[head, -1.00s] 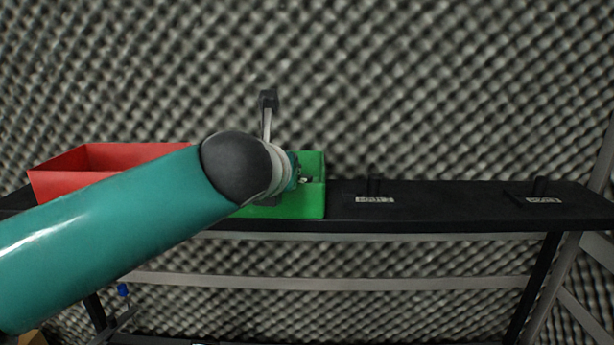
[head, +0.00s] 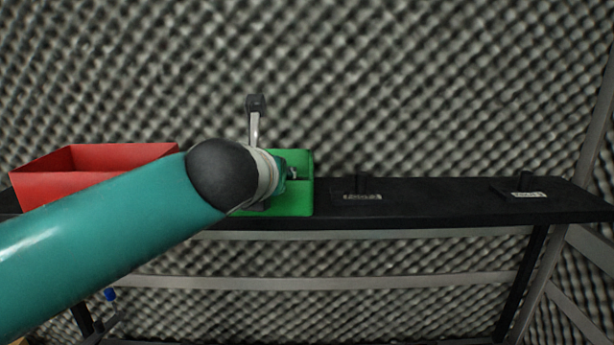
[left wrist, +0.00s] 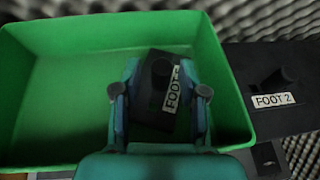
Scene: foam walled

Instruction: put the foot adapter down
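The foot adapter (left wrist: 158,93) is a dark plate with a post and a white label reading "FOOT"; the rest of the label is hidden. It is inside the green bin (left wrist: 222,75) in the left wrist view, turned slightly. My left gripper (left wrist: 160,68) has its teal fingers spread on either side of the plate, away from the post. The gripper looks open; finger contact with the plate's edges is unclear. In the head view my left arm hides the gripper's fingertips and the adapter. The green bin (head: 300,200) stands on the black shelf. My right gripper is not in view.
A red bin (head: 60,188) stands left of the green one. On the black shelf (head: 430,205) to the right are a dark plate labelled FOOT 2 (left wrist: 272,100) and another labelled plate (head: 525,190). Bumpy foam wall rises behind.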

